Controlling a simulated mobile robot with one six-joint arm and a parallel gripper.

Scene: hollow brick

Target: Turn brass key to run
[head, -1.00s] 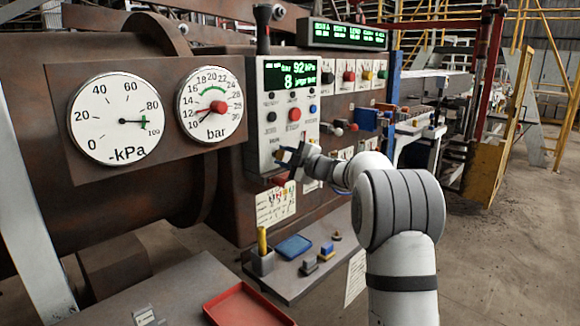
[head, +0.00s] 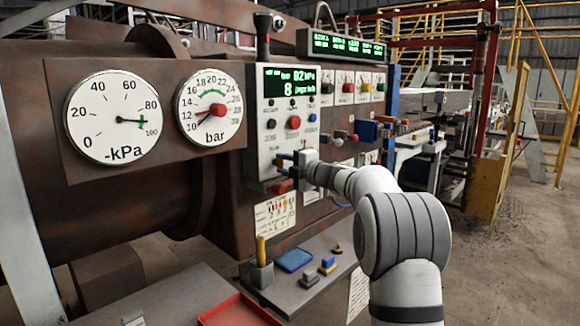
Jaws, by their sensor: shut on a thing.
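The grey control box (head: 258,140) on the brown machine has a green display reading 92 kPa and 8, with red, blue and black buttons. My gripper (head: 281,165) is at the lower part of this box, its two dark blue fingers one above the other and pointing left at the box face. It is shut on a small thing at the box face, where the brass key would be. The key itself is hidden or too small to make out, and so are any run markings.
A vacuum gauge (head: 112,125) and a bar gauge (head: 207,115) are at the left. A red knob (head: 281,186) is just below my gripper. A shelf (head: 290,295) below holds a pen cup, blue tray and small blocks. Another panel with knobs stands at the right.

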